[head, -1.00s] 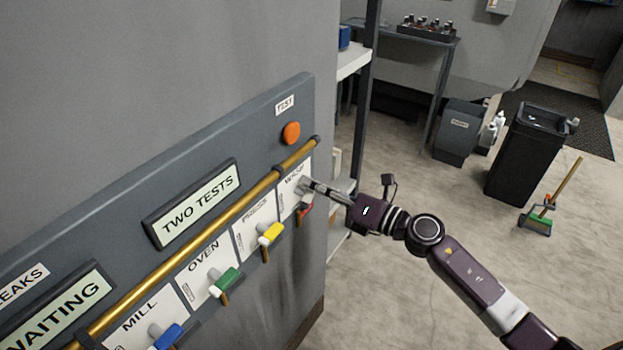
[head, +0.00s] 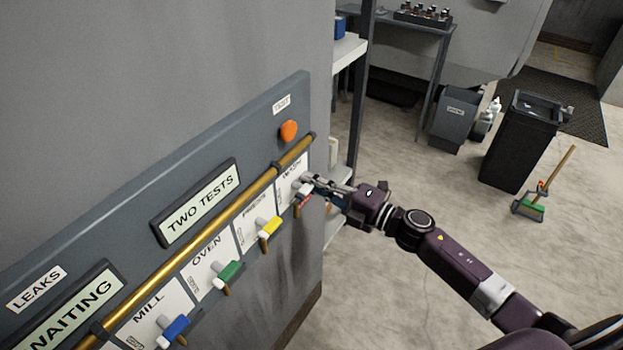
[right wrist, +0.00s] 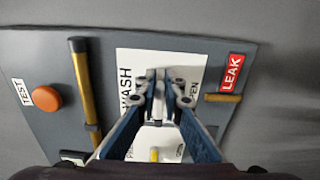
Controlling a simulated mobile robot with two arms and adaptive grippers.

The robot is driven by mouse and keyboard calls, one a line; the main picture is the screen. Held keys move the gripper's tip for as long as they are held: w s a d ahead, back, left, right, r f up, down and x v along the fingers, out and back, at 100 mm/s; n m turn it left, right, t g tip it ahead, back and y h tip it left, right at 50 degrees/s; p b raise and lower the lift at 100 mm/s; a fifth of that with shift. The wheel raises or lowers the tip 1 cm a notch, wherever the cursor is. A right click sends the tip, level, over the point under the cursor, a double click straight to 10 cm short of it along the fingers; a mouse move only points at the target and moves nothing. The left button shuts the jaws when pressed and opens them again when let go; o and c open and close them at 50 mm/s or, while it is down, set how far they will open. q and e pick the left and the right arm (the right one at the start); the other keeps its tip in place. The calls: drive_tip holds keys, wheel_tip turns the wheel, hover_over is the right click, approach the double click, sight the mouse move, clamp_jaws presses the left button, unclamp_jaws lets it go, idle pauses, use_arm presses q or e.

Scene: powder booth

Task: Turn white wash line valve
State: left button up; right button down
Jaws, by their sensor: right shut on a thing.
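The grey panel has a row of labelled valves below a brass pipe. The WASH plate (head: 289,181) is at its right end, and it also shows in the right wrist view (right wrist: 128,62). My right gripper (head: 308,184) is at this plate, fingers closed together in the right wrist view (right wrist: 159,98). It is shut on the white wash valve handle, which the fingers mostly hide. A red LEAK tag (right wrist: 230,72) sits beside a short brass pipe stub (right wrist: 222,98). My left gripper is out of view.
Yellow (head: 270,227), green (head: 230,271) and blue (head: 176,326) valve handles lie along the panel to the left. An orange TEST button (head: 288,131) is above. Shelving (head: 346,55) stands behind the panel edge.

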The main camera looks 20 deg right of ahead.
drive_tip(key=shift+f, duration=0.1)
idle(0.5)
drive_tip(key=c, duration=2)
unclamp_jaws()
drive_tip(key=shift+c, duration=0.2)
drive_tip(key=v, duration=1.2)
drive_tip(key=shift+d, duration=0.1)
